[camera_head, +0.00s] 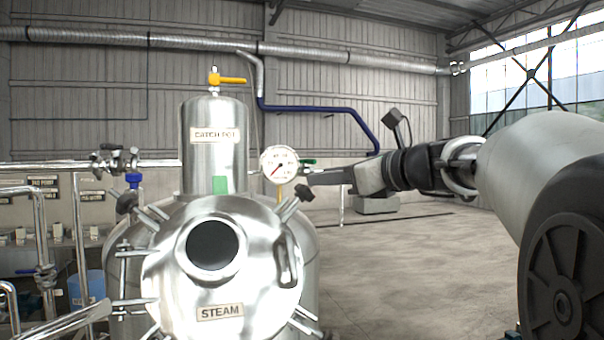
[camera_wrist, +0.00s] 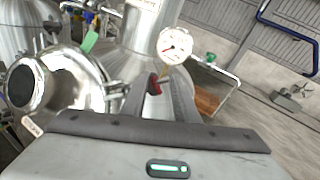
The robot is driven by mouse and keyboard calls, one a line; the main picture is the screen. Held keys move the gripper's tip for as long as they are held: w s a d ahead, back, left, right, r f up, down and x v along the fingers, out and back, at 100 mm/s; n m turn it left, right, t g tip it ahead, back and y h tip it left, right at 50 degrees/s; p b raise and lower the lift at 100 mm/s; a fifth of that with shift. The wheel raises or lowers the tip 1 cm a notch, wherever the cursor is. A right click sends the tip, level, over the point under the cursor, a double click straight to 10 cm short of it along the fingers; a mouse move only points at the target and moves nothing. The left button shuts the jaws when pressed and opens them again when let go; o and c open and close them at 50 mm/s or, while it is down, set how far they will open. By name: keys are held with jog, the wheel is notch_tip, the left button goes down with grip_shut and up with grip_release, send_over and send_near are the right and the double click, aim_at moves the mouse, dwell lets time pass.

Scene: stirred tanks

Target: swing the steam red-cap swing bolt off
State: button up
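The steel vessel's round lid (camera_head: 170,275) carries a STEAM label (camera_head: 220,312) and a dark round sight glass. A swing bolt (camera_head: 289,209) with a dark knob (camera_head: 305,192) sits at the lid's upper right, just below my gripper's fingertips (camera_head: 312,179). No red shows on that knob in the head view. In the wrist view a small red cap (camera_wrist: 153,84) shows between the two fingers of my gripper (camera_wrist: 158,74), closer to the left finger. The fingers are apart, with a gap to the right of the cap. I cannot tell whether the left finger touches it.
A catch pot (camera_head: 212,160) with a yellow-handled valve stands behind the lid. A pressure gauge (camera_head: 279,165) and a green-handled valve (camera_head: 307,162) are close behind my gripper. Other bolts with dark knobs ring the lid. Open floor (camera_head: 420,260) lies to the right.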

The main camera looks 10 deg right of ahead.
jog(key=b+v, duration=0.1)
jog(key=v, duration=1.5)
jog(key=shift+s, duration=0.3)
jog(key=shift+d+r, duration=0.1)
